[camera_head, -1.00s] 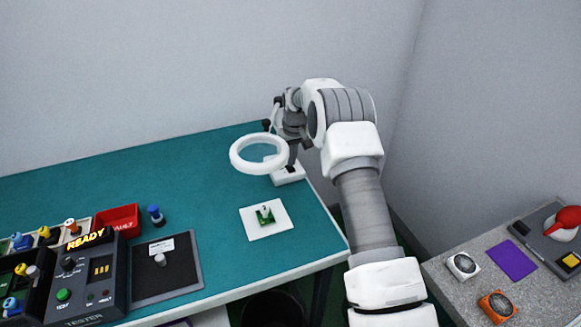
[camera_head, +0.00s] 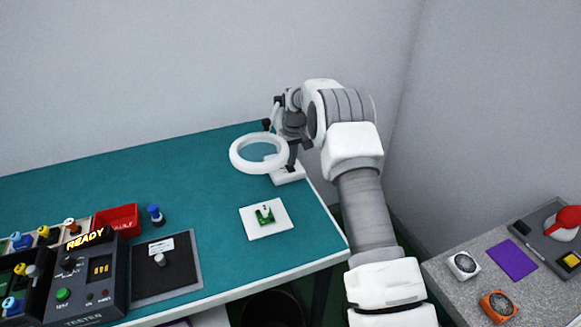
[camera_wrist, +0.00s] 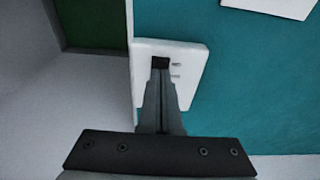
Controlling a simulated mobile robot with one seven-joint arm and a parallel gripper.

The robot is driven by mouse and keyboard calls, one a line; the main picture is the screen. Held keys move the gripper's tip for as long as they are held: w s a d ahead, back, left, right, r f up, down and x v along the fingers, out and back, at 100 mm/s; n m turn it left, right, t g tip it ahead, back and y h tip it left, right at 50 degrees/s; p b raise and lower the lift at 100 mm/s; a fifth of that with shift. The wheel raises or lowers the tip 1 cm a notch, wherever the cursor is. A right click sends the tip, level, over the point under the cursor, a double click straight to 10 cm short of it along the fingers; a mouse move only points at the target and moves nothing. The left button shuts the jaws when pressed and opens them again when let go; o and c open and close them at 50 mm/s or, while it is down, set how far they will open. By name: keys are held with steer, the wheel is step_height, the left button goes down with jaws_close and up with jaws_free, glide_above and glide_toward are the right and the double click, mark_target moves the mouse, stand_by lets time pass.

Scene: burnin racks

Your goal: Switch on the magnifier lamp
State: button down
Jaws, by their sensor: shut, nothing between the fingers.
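The magnifier lamp stands at the right back corner of the teal bench, with its white ring (camera_head: 258,169) over the bench and its white base (camera_head: 289,178) below my arm. In the wrist view the lamp base (camera_wrist: 191,57) is a pale plate by the bench edge with small marks on it. A small dark patch, perhaps the switch (camera_wrist: 160,62), shows at my fingertips. My gripper (camera_wrist: 160,76) is shut and empty, its tips over this patch. I cannot tell whether they touch it. In the head view the gripper is small and dark near the base. The ring shows no clear glow.
A white square with a green part (camera_head: 283,220) lies in front of the lamp. A tester (camera_head: 88,283) reading READY, a red bin (camera_head: 117,219) and a dark mat (camera_head: 187,279) are at the left. A grey side table (camera_head: 450,290) stands at the right.

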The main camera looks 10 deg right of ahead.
mark_target(291, 168)
steer(key=shift+f+b, duration=0.45)
steer(key=shift+f, duration=0.25)
stand_by(0.3)
steer(key=shift+r+p, duration=1.8)
steer(key=shift+r, duration=1.75)
